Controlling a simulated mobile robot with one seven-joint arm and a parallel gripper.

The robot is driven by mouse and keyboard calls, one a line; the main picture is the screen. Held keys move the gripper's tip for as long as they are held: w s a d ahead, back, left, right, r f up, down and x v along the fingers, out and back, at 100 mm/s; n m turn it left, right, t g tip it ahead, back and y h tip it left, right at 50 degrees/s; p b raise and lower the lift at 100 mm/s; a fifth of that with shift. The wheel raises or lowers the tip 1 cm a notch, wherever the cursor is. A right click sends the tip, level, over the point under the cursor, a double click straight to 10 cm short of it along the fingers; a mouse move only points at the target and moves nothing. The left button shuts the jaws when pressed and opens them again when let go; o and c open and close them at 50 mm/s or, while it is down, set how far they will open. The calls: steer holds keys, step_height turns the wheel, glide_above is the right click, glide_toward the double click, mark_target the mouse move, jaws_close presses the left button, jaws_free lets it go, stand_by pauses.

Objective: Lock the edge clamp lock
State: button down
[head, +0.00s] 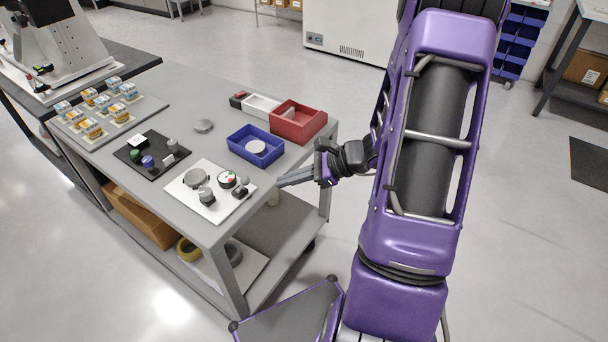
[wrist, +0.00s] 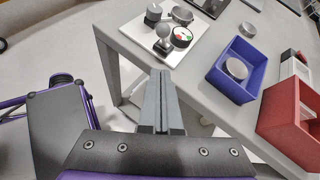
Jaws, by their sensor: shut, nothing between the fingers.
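A white fixture plate (head: 216,212) lies near the front corner of the grey table; it also shows in the wrist view (wrist: 134,30). It carries a round dial (head: 227,179) with red and green marks, also in the wrist view (wrist: 182,37). Beside the dial is a dark part with a rounded top (head: 241,191), with grey round parts (head: 195,178) nearby. I cannot tell for sure which part is the edge clamp lock, or its setting. My gripper (head: 280,183) is shut and empty, just off the table's right edge and apart from the plate; its fingers (wrist: 160,75) point toward the plate.
A blue bin (head: 240,150) holding a grey disc stands behind the plate, with a red bin (head: 300,120) and a white box beyond. A black plate (head: 130,158) with small knobs lies left. Another grey disc (head: 203,126) lies on the table.

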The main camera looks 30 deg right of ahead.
mark_target(243, 184)
steer(key=shift+w+a, duration=0.45)
steer(key=shift+a, duration=0.35)
steer(key=shift+w+a, duration=0.5)
steer(key=shift+a, duration=0.35)
steer(key=shift+w+a, duration=0.45)
steer(key=shift+a, duration=0.35)
steer(key=shift+w+a+r+g+h+p, duration=0.15)
steer(key=shift+r+g+h+p, duration=0.15)
steer(key=shift+p, duration=0.35)
steer(key=shift+w+r+g+p, duration=0.2)
steer(key=shift+g+p, duration=0.1)
steer(key=shift+p, duration=0.1)
steer(key=w+a, duration=0.1)
steer(key=w+r, duration=0.1)
steer(key=w, duration=0.1)
steer(key=w+a+r+p, duration=0.1)
steer(key=shift+w+a, duration=0.35)
steer(key=shift+w, duration=0.05)
steer(key=shift+r, duration=0.2)
